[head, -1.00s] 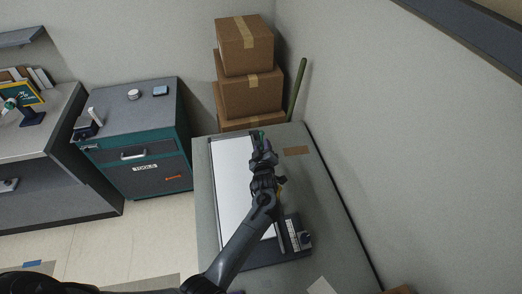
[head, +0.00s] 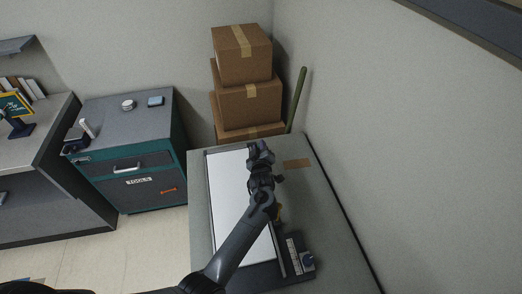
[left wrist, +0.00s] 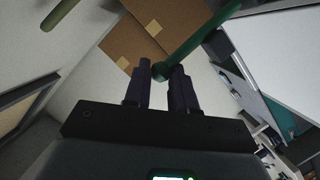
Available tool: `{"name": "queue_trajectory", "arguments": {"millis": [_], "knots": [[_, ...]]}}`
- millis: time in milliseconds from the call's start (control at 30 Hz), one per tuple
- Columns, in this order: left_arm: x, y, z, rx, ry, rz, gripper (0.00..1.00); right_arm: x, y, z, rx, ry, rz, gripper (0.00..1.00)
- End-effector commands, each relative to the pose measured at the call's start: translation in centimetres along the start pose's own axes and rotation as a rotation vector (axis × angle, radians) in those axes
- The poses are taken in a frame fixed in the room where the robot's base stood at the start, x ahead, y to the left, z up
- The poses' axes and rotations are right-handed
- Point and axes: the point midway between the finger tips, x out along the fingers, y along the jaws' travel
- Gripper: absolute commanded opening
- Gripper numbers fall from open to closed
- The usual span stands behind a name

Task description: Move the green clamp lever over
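In the left wrist view the green clamp lever (left wrist: 200,39) runs from the upper right down to a rounded end between my left fingertips. My left gripper (left wrist: 161,76) has its two dark fingers a narrow gap apart, and they look shut on the lever's end. In the head view my left gripper (head: 260,148) is at the far end of the white board (head: 229,200) on the grey table (head: 318,222). The lever cannot be made out there; the gripper seems to hide it. My right gripper is not in view.
Cardboard boxes (head: 247,104) are stacked behind the table, with a green pole (head: 298,98) beside them. A dark device (head: 294,262) lies at the board's near end. A tool cabinet (head: 128,155) stands to the left and a wall to the right.

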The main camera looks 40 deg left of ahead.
Motion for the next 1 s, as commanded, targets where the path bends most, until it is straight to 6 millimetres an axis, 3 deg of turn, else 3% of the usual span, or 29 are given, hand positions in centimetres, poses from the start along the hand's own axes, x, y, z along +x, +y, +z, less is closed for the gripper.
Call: {"name": "queue_trajectory", "arguments": {"millis": [400, 1000], "knots": [[-0.3, -0.1, 0.2, 0.001, -0.008, 0.002, 0.08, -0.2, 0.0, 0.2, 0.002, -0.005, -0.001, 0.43], [-0.6, -2.7, -0.9, 0.002, -0.009, -0.002, 0.08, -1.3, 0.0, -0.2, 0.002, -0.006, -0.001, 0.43]]}}
